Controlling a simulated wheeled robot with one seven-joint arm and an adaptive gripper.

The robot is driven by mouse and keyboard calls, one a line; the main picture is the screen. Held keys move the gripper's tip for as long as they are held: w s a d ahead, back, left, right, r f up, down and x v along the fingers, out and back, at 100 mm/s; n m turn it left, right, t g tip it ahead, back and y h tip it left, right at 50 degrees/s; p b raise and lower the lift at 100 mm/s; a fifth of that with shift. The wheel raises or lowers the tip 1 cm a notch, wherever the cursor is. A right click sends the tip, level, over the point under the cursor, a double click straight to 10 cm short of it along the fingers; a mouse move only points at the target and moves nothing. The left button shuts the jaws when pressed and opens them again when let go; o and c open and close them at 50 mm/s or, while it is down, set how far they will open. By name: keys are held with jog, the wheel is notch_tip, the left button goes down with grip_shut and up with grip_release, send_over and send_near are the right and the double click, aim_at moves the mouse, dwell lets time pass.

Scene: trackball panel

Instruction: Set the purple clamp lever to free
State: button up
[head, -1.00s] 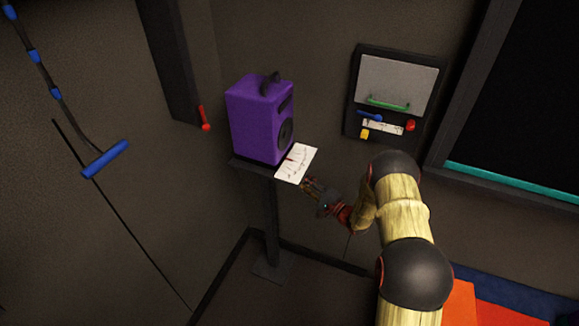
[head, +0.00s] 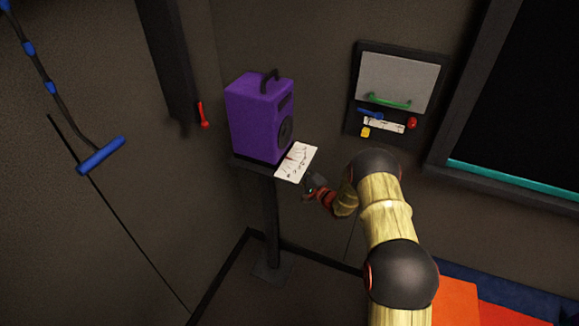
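I cannot make out a purple clamp lever. The only purple thing in the head view is a speaker-like box (head: 255,118) with a black handle on top and a round dark front, standing on a narrow dark stand (head: 272,225). A white card with dark marks and a red line (head: 297,160) sticks out at the stand's right edge. My gripper (head: 308,181) is just below and right of this card, small and dark, with red parts behind it. Its fingers are foreshortened, so whether it is open or shut does not show, nor whether it touches anything.
A wall panel (head: 353,103) at the upper right carries a green handle (head: 389,101), a blue lever (head: 369,113), a red knob (head: 412,123) and a yellow knob (head: 365,132). A red lever (head: 203,115) and a blue bar (head: 101,156) are at left.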

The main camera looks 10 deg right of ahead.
jog(key=shift+c, duration=1)
grip_shut()
jog(key=shift+r, duration=0.1)
